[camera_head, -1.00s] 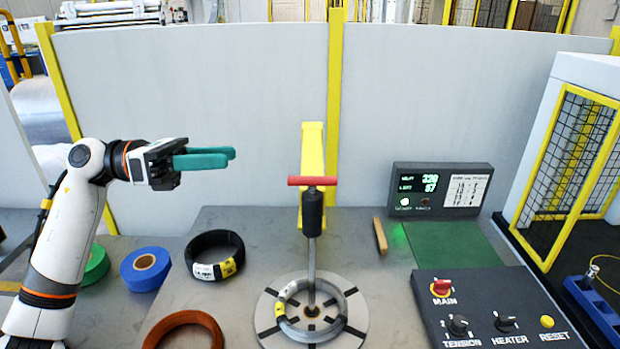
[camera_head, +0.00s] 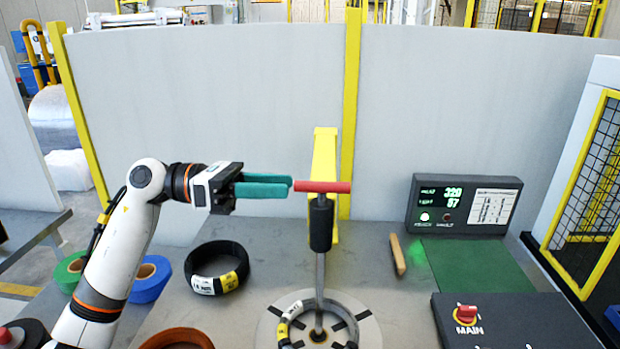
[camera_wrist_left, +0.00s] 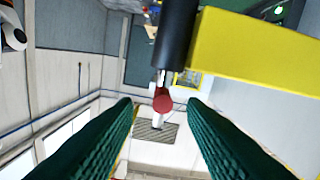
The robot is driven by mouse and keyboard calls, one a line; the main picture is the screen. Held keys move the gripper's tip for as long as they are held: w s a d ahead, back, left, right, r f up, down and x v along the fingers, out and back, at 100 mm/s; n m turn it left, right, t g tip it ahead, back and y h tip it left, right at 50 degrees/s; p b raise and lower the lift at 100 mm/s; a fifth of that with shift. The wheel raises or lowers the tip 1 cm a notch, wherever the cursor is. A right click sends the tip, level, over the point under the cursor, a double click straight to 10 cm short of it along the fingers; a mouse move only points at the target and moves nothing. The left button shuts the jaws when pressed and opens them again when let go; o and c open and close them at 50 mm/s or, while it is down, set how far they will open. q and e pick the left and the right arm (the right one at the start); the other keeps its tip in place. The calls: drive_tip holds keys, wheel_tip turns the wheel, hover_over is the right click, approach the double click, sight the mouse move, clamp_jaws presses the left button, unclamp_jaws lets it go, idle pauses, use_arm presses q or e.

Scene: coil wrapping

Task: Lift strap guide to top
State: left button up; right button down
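The strap guide is a red crossbar handle (camera_head: 323,187) on a black sleeve (camera_head: 321,225) around an upright metal rod, standing over the turntable. My left gripper (camera_head: 291,185) has teal fingers, which point right at the red bar's left end. In the left wrist view, the red bar's round end (camera_wrist_left: 162,101) lies between the two spread fingertips (camera_wrist_left: 165,105), with the black sleeve (camera_wrist_left: 175,35) behind it. The fingers look open, with gaps on both sides of the bar. My right gripper is not in view.
A yellow post (camera_head: 324,160) stands just behind the rod. A grey coil (camera_head: 287,318) lies on the turntable (camera_head: 372,335). A black coil (camera_head: 193,262), blue roll (camera_head: 150,285) and green roll (camera_head: 66,272) lie left. A display box (camera_head: 464,202) and control panel (camera_head: 510,315) stand right.

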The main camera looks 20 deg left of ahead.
sight(310, 187)
use_arm(q)
drive_tip(key=p+x, duration=0.1)
drive_tip(key=x, duration=0.3)
drive_tip(key=shift+w+d, duration=0.2)
drive_tip(key=shift+d, duration=0.1)
drive_tip(key=shift+w+d, duration=0.15)
drive_tip(key=shift+d, duration=0.5)
drive_tip(key=shift+c, duration=0.6)
clamp_jaws()
